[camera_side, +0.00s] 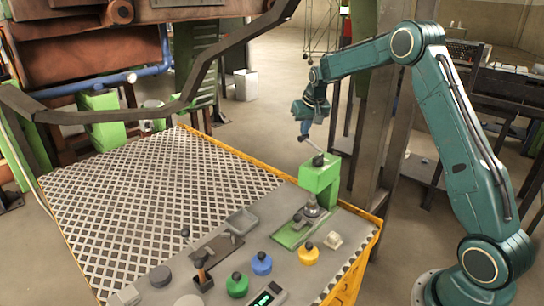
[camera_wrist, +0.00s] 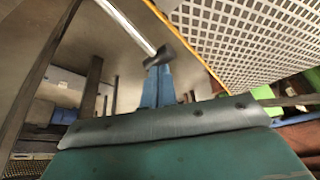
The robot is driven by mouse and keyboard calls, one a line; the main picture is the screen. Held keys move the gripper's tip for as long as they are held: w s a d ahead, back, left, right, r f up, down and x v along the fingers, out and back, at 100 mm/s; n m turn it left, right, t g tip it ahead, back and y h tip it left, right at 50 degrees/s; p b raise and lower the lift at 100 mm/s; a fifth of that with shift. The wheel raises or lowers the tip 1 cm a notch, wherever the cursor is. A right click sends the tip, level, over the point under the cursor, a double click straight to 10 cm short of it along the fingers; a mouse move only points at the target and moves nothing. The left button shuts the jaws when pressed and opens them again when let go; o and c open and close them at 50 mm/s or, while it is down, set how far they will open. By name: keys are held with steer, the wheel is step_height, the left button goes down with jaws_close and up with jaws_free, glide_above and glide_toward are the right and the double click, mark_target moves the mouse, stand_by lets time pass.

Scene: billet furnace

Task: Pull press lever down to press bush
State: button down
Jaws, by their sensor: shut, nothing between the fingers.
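The green press (camera_side: 320,180) stands at the back right part of the work table. Its lever (camera_side: 311,149) is a short grey rod that slopes up and left from the top of the press. My gripper (camera_side: 304,129) is shut, close to the raised end of this lever. In the wrist view, the blue fingers (camera_wrist: 158,85) are together, and a dark end piece on a pale rod (camera_wrist: 128,22) shows right at their tips. I cannot tell whether they touch. Below the press head is a metal post (camera_side: 312,209) over a green base plate (camera_side: 290,236). I cannot make out the bush.
The table has a perforated plate (camera_side: 150,185) on the left and a yellow edge (camera_side: 362,255). Blue (camera_side: 261,264), green (camera_side: 237,285) and yellow (camera_side: 308,254) knobbed pieces stand at the front. A dark upright column (camera_side: 378,120) stands behind the press, near my arm.

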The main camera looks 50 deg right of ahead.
mark_target(302, 140)
steer(key=shift+a+x, duration=0.15)
steer(key=shift+x, duration=0.55)
steer(key=shift+a+x, duration=0.1)
steer(key=shift+x, duration=0.55)
stand_by(1.6)
steer(key=shift+f, duration=1.55)
stand_by(1.9)
steer(key=shift+r, duration=0.15)
steer(key=shift+r, duration=4.75)
